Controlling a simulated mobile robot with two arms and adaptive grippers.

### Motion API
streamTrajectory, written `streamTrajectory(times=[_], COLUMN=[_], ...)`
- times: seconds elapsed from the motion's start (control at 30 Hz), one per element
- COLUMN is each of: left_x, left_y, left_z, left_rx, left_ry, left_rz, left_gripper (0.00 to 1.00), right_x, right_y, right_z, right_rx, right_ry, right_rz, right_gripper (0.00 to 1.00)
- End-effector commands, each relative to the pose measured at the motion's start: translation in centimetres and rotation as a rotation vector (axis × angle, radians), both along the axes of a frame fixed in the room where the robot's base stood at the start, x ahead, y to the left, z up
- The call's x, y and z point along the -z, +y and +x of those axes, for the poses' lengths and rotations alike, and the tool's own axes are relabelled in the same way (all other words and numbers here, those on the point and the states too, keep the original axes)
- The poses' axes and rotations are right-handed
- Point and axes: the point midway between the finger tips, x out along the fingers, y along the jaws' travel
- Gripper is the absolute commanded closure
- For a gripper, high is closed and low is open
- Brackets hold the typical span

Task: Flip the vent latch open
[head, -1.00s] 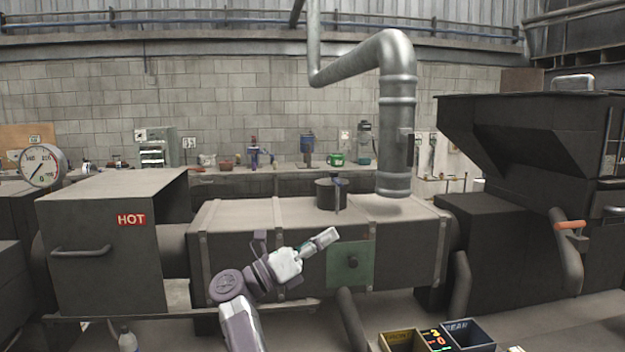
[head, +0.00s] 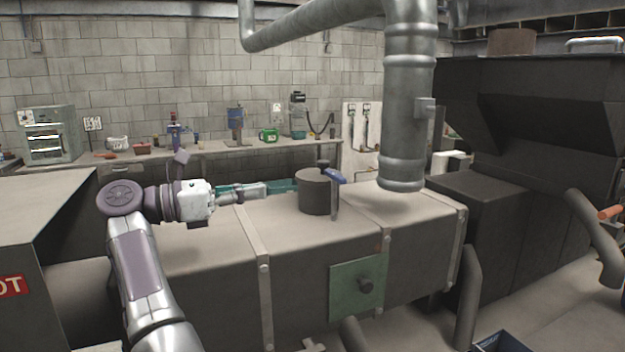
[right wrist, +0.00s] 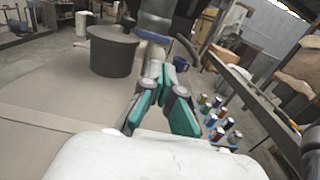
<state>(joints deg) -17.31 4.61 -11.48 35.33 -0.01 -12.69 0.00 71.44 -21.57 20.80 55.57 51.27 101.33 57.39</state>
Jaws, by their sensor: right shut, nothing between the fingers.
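The vent is a short dark cylinder (head: 314,192) on top of the long grey box (head: 310,238). A blue-handled latch (head: 334,176) sits at the cylinder's upper right, by an upright bar. The latch's exact angle is hard to tell. My left gripper is not in view.
A thick metal pipe (head: 405,110) hangs down right of the vent. Several cans (right wrist: 222,122) stand beyond the fingers.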

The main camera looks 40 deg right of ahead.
Motion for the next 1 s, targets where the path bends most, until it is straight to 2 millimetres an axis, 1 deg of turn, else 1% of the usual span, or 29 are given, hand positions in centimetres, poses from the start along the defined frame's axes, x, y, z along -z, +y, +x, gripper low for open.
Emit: streamTrajectory(times=[0.23, 0.37, 0.47, 0.8, 1.0], left_x=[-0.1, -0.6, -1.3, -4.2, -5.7], left_y=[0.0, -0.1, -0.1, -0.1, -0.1], left_z=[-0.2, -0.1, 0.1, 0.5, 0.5], left_rx=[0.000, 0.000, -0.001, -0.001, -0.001], left_ry=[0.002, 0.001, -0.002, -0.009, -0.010], left_rz=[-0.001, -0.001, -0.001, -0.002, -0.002], left_gripper=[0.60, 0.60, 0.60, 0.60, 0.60], right_x=[-0.1, -0.2, -0.3, -0.4, -0.4], right_y=[-0.2, -1.3, -2.9, -9.8, -12.4], right_z=[0.0, -0.4, -1.0, -3.2, -4.0], right_rx=[0.000, 0.001, 0.004, 0.004, 0.001], right_ry=[0.000, 0.001, -0.001, 0.002, 0.002], right_rz=[-0.001, -0.001, -0.001, -0.003, -0.003], right_gripper=[1.00, 1.00, 1.00, 1.00, 1.00])
